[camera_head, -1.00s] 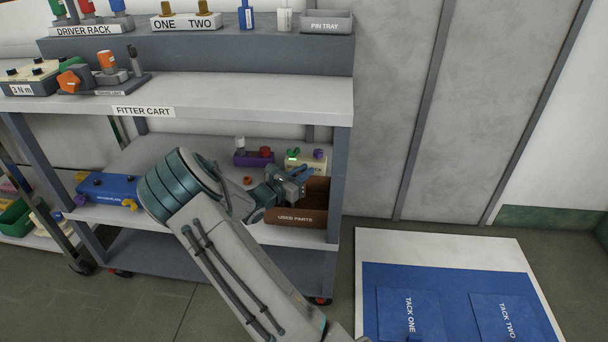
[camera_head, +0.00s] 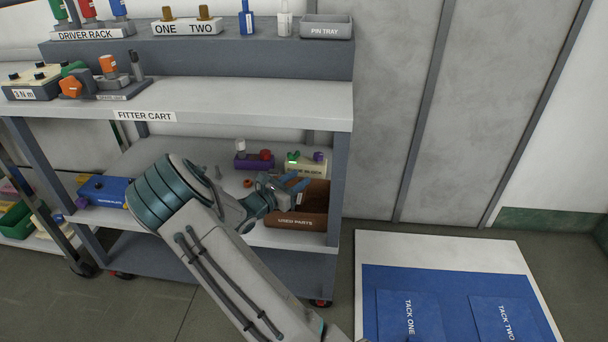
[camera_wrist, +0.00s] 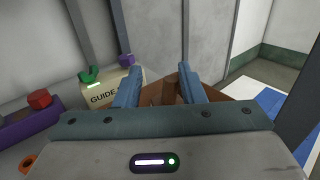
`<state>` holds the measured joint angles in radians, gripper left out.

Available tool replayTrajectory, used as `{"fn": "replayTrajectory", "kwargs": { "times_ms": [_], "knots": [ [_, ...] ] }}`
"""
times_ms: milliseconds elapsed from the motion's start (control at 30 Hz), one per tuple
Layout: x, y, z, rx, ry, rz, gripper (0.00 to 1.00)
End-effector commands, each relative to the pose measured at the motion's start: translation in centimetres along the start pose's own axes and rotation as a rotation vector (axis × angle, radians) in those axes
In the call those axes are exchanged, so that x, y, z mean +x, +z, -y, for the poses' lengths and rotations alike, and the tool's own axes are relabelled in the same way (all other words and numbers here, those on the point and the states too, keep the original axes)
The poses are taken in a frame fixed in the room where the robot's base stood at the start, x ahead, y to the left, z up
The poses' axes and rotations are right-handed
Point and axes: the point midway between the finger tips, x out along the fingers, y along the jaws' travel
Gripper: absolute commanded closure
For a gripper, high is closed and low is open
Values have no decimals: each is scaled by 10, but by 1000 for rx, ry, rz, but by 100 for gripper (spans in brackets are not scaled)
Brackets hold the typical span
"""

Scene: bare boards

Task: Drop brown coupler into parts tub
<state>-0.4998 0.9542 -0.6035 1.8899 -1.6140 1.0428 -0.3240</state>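The brown parts tub (camera_head: 296,222), labelled USED PARTS, stands at the right end of the cart's middle shelf. In the wrist view its wall (camera_wrist: 228,108) shows beyond and between my fingers. My gripper (camera_head: 291,183) is above the tub, with its two blue fingers spread apart. In the wrist view the gripper (camera_wrist: 160,84) shows a wide gap between the fingers and nothing clearly clamped in it. Brown shapes lie beyond the gap, but I cannot tell a brown coupler from the tub's own walls. Much of the tub's inside is hidden.
A cream guide block (camera_head: 306,165) stands just behind the tub, with a purple block (camera_head: 254,162) to its left. A small orange ring (camera_head: 249,183) lies on the shelf left of my gripper. The cart's upper shelf (camera_head: 230,100) hangs above, and a post (camera_head: 338,180) stands at the right.

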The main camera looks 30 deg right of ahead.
Motion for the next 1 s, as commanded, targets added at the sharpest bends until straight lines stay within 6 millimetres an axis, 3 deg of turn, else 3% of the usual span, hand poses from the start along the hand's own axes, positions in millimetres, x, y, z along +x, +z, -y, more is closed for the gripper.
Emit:
{"fn": "replayTrajectory", "kwargs": {
  "times_ms": [100, 300, 567, 667, 800, 1000],
  "knots": [
    [-29, 4, -1, -2, 4, 0, 64],
    [-67, 2, 0, -1, 2, 0, 64],
    [-87, 3, 5, 18, -21, -15, 64],
    [-85, 7, 22, 80, -88, -71, 64],
    [-86, 17, 64, 244, -262, -214, 64],
    [-108, 31, 123, 515, -535, -435, 64]
  ]
}}
